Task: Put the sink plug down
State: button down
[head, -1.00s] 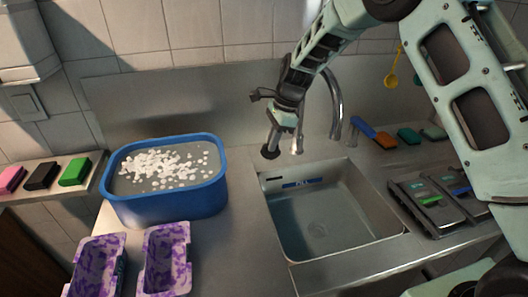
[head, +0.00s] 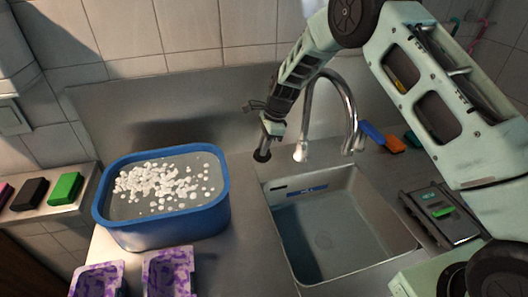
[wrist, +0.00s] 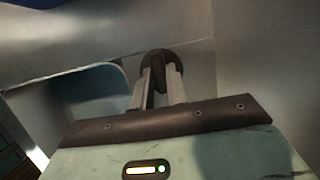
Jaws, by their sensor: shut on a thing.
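The sink plug (head: 262,155) is a small dark round disc at the tip of my gripper (head: 265,145), just behind the sink's back-left corner in the head view. In the wrist view the plug (wrist: 175,56) sits between the two fingers of my gripper (wrist: 161,84), which are shut on it. The fingers hide part of it. I cannot tell whether its underside touches the steel counter (head: 235,225). The sink basin (head: 325,238) is empty, with a round drain (head: 323,240) in its floor.
A curved metal faucet (head: 348,105) stands just right of my gripper. A blue tub (head: 165,232) of grey liquid with white bits is at left. Purple patterned trays (head: 168,272) stand in front of it. Coloured blocks (head: 395,144) lie behind the sink at right.

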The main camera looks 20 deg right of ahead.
jog(key=shift+f+p, duration=0.4)
jog(key=shift+f, duration=1.25)
jog(key=shift+f, duration=0.15)
jog(key=c, duration=1.4)
grip_release()
